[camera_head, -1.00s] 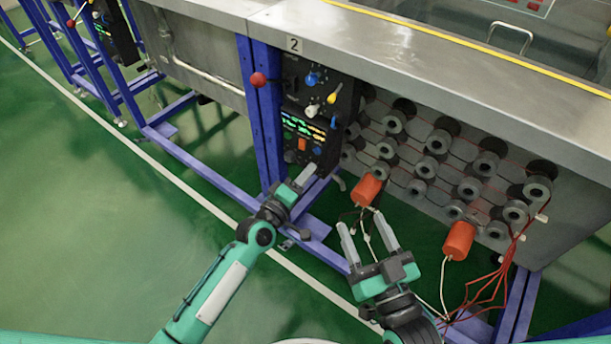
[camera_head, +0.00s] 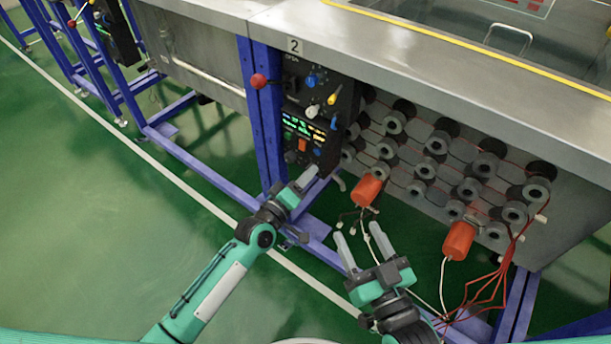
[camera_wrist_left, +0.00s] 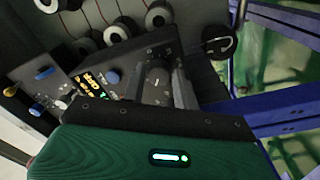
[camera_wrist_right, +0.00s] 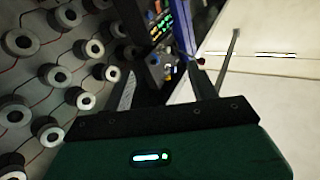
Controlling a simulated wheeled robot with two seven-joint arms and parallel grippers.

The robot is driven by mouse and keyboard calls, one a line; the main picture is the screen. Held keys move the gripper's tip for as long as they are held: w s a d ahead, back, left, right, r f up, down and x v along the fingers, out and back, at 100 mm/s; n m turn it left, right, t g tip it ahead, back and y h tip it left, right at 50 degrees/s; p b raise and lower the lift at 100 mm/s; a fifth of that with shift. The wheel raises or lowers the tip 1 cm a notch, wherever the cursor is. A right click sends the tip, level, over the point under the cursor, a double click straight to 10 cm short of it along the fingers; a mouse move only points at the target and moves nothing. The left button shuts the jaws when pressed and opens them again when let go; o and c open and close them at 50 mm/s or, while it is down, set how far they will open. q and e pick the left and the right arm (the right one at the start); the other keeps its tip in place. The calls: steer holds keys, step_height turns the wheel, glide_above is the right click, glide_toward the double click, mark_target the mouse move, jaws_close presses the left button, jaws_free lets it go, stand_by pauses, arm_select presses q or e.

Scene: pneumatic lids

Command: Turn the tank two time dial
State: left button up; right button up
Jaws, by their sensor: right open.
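The tank two control panel (camera_head: 318,112) hangs below the plate marked 2, with blue, white and yellow knobs, a lit display and an orange switch. My left gripper (camera_head: 300,178) is at the panel's lower edge. In the left wrist view, a dark round dial (camera_wrist_left: 156,80) with a pale mark shows between the fingers of my left gripper (camera_wrist_left: 159,85). I cannot tell whether the fingers press on it. My right gripper (camera_head: 358,249) is open and empty, low in front of the tank, and its fingers stand apart in the right wrist view (camera_wrist_right: 165,88).
A blue frame post (camera_head: 262,120) with a red ball knob (camera_head: 258,81) stands left of the panel. Several grey round fittings (camera_head: 437,142) cover the tank side. Orange cylinders (camera_head: 459,240) and red cables (camera_head: 489,295) hang near my right gripper. The green floor at left is clear.

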arm_select(q)
steer(key=shift+o, duration=1.4)
steer(key=p+v, duration=0.1)
steer(key=v, duration=1.3)
arm_select(e)
steer(key=s+a+f+g, duration=0.1)
steer(key=s+f+g, duration=0.2)
steer(key=f, duration=0.3)
steer(key=shift+s+a+f+g, duration=0.15)
steer(key=shift+a+f+g, duration=0.1)
steer(key=shift+g, duration=0.35)
arm_select(q)
steer(key=shift+d, duration=0.1)
